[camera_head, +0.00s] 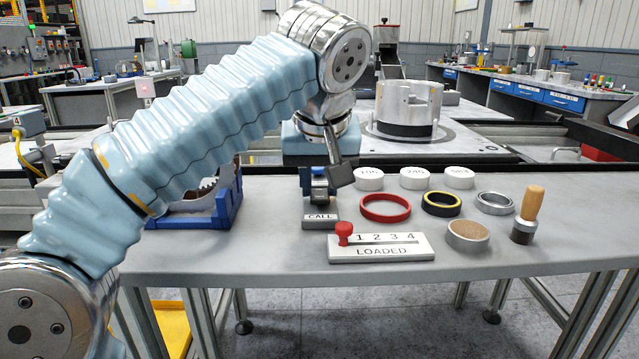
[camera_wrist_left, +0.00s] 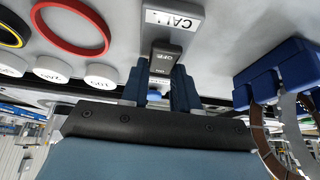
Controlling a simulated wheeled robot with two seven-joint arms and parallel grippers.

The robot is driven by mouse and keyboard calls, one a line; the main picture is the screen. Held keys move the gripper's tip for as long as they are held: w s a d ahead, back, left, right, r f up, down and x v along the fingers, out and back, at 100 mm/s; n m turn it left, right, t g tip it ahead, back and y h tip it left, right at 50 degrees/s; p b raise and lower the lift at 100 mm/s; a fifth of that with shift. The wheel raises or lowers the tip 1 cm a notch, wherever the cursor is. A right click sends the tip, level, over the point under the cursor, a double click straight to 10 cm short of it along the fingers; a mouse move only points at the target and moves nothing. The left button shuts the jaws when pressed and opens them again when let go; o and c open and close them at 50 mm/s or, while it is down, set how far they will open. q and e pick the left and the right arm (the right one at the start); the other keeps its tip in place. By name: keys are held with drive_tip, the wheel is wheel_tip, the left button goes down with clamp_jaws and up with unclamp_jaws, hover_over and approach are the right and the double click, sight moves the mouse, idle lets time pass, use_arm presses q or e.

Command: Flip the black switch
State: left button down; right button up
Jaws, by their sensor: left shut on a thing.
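The black switch (camera_wrist_left: 165,54), marked OFF, stands on a grey base labelled CALL (camera_wrist_left: 175,20) in the left wrist view. In the head view the CALL base (camera_head: 320,218) is near the middle of the bench, and the switch is mostly hidden behind my gripper. My left gripper (camera_head: 319,190) points down just over this base. In the wrist view its dark blue fingers (camera_wrist_left: 158,82) lie on either side of the switch, shut on it. My right gripper is in neither view.
A LOADED panel (camera_head: 383,252) with a red knob (camera_head: 344,231) lies in front. A red ring (camera_head: 385,208), a black-and-yellow ring (camera_head: 442,203), white discs (camera_head: 414,178) and a wooden-handled tool (camera_head: 529,212) lie to the right. A blue holder (camera_head: 221,215) stands left.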

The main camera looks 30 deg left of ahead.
use_arm(q)
drive_tip(key=t+b, duration=0.1)
drive_tip(key=t+y+b, duration=0.1)
drive_tip(key=shift+s+d+f+b, duration=0.15)
drive_tip(key=shift+s+f+b, duration=0.15)
drive_tip(key=shift+s+f, duration=0.1)
drive_tip(key=shift+r+t+y+b, duration=0.1)
drive_tip(key=shift+t+y+b, duration=0.25)
drive_tip(key=shift+t, duration=0.15)
drive_tip(key=shift+d+r, duration=0.1)
drive_tip(key=shift+r, duration=0.15)
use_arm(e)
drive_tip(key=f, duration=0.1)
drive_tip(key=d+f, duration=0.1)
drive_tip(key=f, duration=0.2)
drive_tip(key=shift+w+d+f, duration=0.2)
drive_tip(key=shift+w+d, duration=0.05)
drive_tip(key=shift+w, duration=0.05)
use_arm(q)
drive_tip(key=c, duration=0.8)
unclamp_jaws()
drive_tip(key=shift+c, duration=0.2)
